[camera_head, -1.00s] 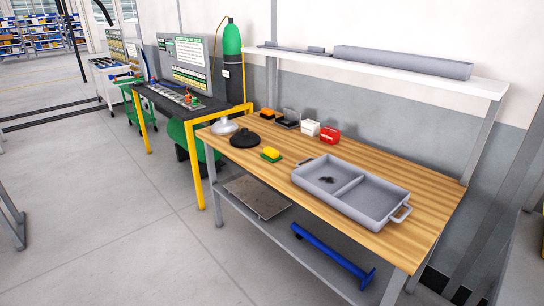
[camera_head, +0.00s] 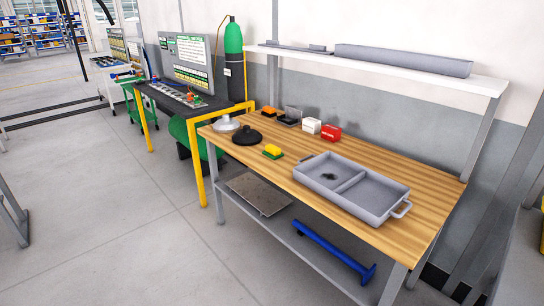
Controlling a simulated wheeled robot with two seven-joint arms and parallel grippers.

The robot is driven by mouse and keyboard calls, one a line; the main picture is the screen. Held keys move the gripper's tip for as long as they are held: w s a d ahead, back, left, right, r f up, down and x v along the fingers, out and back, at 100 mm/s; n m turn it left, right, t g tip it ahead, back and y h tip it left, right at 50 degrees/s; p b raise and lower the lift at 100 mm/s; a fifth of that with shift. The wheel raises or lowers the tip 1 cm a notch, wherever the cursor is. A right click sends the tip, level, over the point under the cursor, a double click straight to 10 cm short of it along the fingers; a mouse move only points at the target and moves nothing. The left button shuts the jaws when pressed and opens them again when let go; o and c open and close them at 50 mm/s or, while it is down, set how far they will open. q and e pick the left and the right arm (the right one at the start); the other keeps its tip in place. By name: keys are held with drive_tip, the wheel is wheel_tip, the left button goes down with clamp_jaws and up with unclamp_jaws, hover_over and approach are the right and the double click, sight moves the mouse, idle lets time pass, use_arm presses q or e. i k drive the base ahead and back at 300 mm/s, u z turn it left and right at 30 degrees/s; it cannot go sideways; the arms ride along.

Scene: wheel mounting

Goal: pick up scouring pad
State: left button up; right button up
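A small yellow and green block that looks like the scouring pad (camera_head: 273,151) lies on the wooden workbench (camera_head: 420,232). It sits between a black lidded round pot and a grey two-part tray, apart from both. Neither of my grippers shows in the head view.
The grey tray (camera_head: 349,181) stands on the bench's right half. The black pot (camera_head: 247,136), a silver bowl (camera_head: 226,125), a white box (camera_head: 312,125) and a red box (camera_head: 330,132) stand nearby. A blue bar (camera_head: 330,250) lies on the lower shelf.

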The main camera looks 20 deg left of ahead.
sight(273, 152)
drive_tip(key=z, duration=0.4)
drive_tip(key=k, duration=0.25)
drive_tip(key=u, duration=1.55)
drive_tip(key=i, duration=1.55)
drive_tip(key=z, duration=0.95)
drive_tip(key=i, duration=1)
drive_tip(key=z, duration=1.05)
